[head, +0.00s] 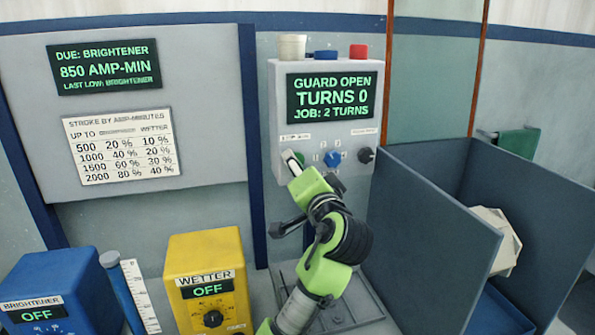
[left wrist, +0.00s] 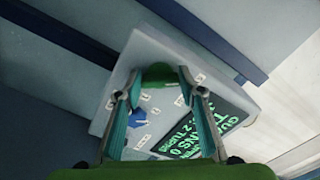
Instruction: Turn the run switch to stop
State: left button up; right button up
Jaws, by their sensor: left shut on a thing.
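The control box (head: 325,80) on the wall has a screen (head: 332,97) reading "GUARD OPEN, TURNS 0, JOB: 2 TURNS". Below it is a row of knobs: a green one (head: 299,158) at left under a small label, a blue one (head: 333,158) in the middle and a black one (head: 366,155) at right. My left gripper (head: 293,160) is at the green knob and partly hides it. In the left wrist view the green knob (left wrist: 158,74) sits between the fingertips, with the fingers shut on it. Its pointing direction is hidden. My right gripper is not in view.
A yellow wetter box (head: 208,247) and a blue brightener box (head: 60,282), both reading OFF, stand at lower left. A grey-blue bin (head: 430,215) is close on the right with a pale block (head: 495,238) inside. Coloured caps (head: 326,54) top the control box.

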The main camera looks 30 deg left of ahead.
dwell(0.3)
pick_arm(q)
jog(key=o, duration=1.1)
jog(key=shift+d, duration=0.1)
jog(key=v, duration=1.2)
